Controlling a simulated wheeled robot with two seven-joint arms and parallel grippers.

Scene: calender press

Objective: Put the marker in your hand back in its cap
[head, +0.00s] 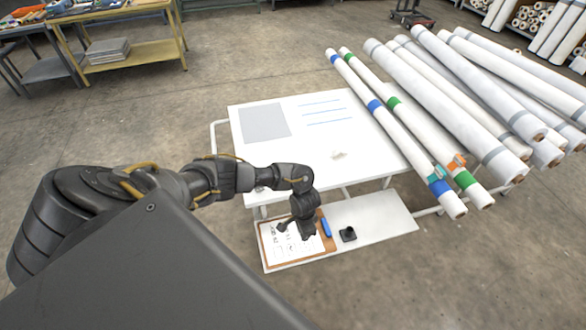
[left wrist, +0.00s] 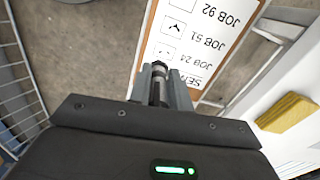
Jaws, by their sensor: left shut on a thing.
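My left gripper (head: 284,228) hangs over the clipboard (head: 267,257) in the head view. In the left wrist view its fingers (left wrist: 160,82) are shut on a slim dark and grey marker (left wrist: 159,70), whose tip end points toward the clipboard (left wrist: 150,38). I cannot tell whether the tip touches the paper. A small black block (head: 348,234) stands on the white shelf, right of the clipboard. A blue stick-shaped thing (head: 326,227) lies at the clipboard's right edge. I cannot make out for certain which thing is the cap. My right gripper is not in view.
A white table (head: 370,155) stands behind and above the shelf (head: 385,222), with a small pale thing (head: 339,155) on it. A yellow sponge-like block (left wrist: 287,112) shows in the left wrist view. Long rolls (head: 440,85) lie at the right. The shelf's right part is clear.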

